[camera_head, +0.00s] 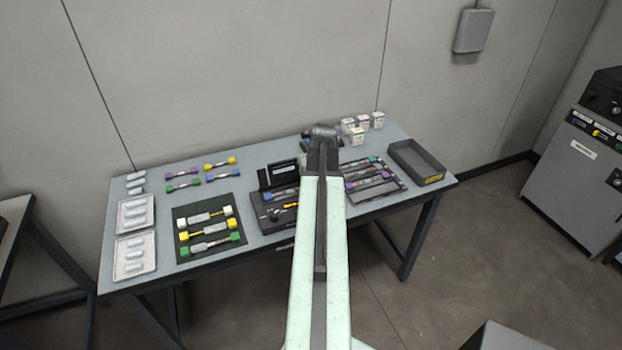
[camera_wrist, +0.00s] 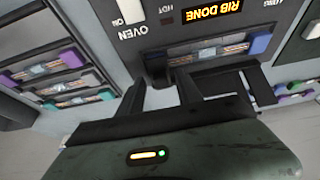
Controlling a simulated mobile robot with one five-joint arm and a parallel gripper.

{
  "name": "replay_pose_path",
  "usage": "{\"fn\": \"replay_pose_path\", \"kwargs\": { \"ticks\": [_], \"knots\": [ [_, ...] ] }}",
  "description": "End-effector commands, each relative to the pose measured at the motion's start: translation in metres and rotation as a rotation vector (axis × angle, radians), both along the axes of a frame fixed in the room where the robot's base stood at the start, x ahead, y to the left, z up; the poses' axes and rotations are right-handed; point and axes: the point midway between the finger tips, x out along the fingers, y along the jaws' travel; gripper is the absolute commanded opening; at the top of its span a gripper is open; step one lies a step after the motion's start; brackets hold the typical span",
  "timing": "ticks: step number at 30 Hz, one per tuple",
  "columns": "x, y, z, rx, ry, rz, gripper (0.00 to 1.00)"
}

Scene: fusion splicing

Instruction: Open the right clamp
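The dark splicing machine (camera_head: 264,214) sits mid-table in the head view with a raised black panel (camera_head: 278,175), partly hidden by my arm. In the wrist view its face shows upside down, with an orange "RIB DONE" display (camera_wrist: 213,16) and an "OVEN" label. A holder with a blue end (camera_wrist: 260,43) lies in a slot below the display. My gripper (camera_wrist: 160,90) has two dark fingers standing apart, with nothing seen between them, close in front of this slot. A black bracket-like part (camera_wrist: 262,86) is right of the fingers. I cannot tell which part is the right clamp.
A rack of coloured-end holders (camera_wrist: 58,80) is at left in the wrist view. In the head view, a dark mat (camera_head: 208,252) with several holders lies left of the machine. An empty dark tray (camera_head: 417,160) and small white boxes (camera_head: 357,137) stand right and behind.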

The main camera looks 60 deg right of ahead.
Motion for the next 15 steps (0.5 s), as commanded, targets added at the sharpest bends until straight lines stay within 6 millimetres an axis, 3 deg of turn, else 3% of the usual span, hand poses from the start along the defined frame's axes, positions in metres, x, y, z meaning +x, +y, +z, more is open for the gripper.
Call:
{"fn": "replay_pose_path", "kwargs": {
  "ticks": [1,4,5,15],
  "knots": [
    [0.0001,0.0002,0.0004,0.000,0.000,0.000,0.31],
    [0.0002,0.0002,0.0004,0.000,0.000,0.000,0.03],
    [0.0002,0.0002,0.0004,0.000,0.000,0.000,0.00],
    [0.0031,-0.0020,0.0039,0.023,0.031,0.003,0.00]
  ]
}}
